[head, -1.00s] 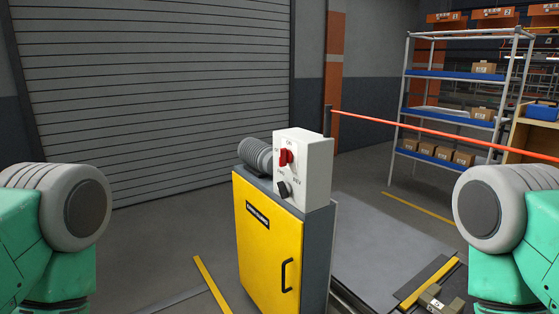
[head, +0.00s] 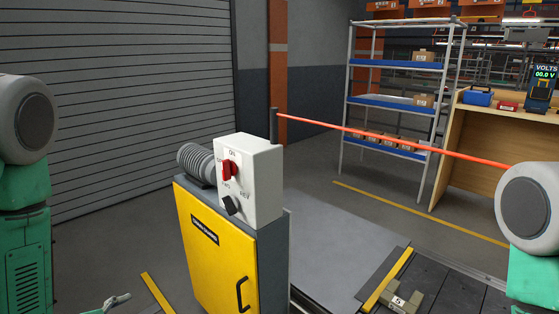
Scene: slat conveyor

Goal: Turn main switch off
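The red rotary switch (head: 229,170) is on the front of a white control box (head: 262,180), left of the picture's middle. Small lettering surrounds it, and its exact setting is too small to read surely. A black knob (head: 231,205) sits below it. The box stands on a yellow-doored cabinet (head: 208,255). A grey piece that looks like part of my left gripper (head: 112,302) shows at the bottom edge, left of the cabinet and well apart from the switch. Most of it is cut off, so its opening is unclear. My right gripper is out of view.
A red barrier bar (head: 390,138) runs right from a post. A shelf rack (head: 401,102) and a wooden bench (head: 475,150) stand behind.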

